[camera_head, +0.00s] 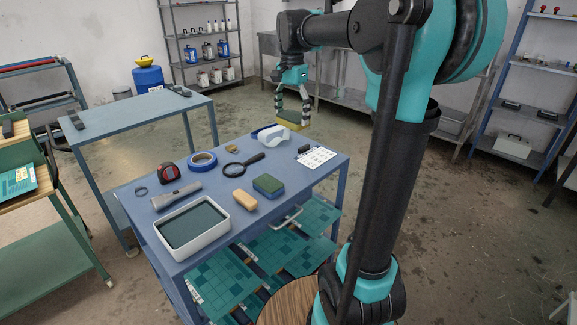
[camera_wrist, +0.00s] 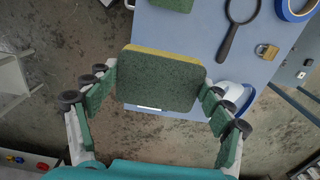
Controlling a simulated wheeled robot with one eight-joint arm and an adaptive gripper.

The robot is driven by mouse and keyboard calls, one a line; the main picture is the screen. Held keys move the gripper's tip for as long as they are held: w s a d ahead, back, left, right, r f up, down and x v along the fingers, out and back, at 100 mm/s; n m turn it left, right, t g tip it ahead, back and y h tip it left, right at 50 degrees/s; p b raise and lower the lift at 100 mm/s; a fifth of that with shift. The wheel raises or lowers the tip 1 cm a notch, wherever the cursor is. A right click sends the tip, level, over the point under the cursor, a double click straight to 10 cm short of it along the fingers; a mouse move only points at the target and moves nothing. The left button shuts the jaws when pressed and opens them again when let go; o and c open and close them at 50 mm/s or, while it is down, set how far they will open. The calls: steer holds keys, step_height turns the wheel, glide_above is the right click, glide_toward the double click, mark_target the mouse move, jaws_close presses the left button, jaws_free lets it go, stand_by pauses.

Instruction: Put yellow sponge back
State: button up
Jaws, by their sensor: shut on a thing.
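A sponge with a yellow layer and a dark green scouring face (camera_head: 291,122) is held by my gripper (camera_head: 292,108) above the far edge of the blue table (camera_head: 325,172). In the wrist view the sponge (camera_wrist: 160,80) shows its green face with a yellow strip along one edge. The fingers of my gripper (camera_wrist: 155,100) are shut on its two sides. A second green-topped sponge (camera_head: 268,184) lies on the table near its front edge; its corner also shows in the wrist view (camera_wrist: 175,4). A tan block (camera_head: 245,199) lies beside it.
The table also holds a white tray (camera_head: 222,227), a flashlight (camera_head: 176,196), a magnifying glass (camera_head: 244,166), blue tape (camera_head: 203,160), white goggles (camera_head: 272,139) and a white card (camera_head: 316,157). Bare floor lies behind the table.

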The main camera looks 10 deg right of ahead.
glide_above(291, 176)
step_height(291, 176, down, 15)
steer(key=shift+w+f, duration=0.1)
steer(key=shift+f, duration=2.4)
steer(key=o, duration=1.1)
steer(key=shift+f, duration=0.1)
step_height(291, 176, up, 12)
steer(key=s+d+f+n+t, duration=0.2)
steer(key=s+f+n, duration=0.3)
steer(key=s+f, duration=0.4)
steer(key=s+d+f+n+t, duration=0.2)
steer(key=s+f+n, duration=0.3)
steer(key=s+f, duration=0.4)
steer(key=s, duration=0.4)
steer(key=shift+d+n, duration=0.2)
steer(key=shift+n, duration=0.2)
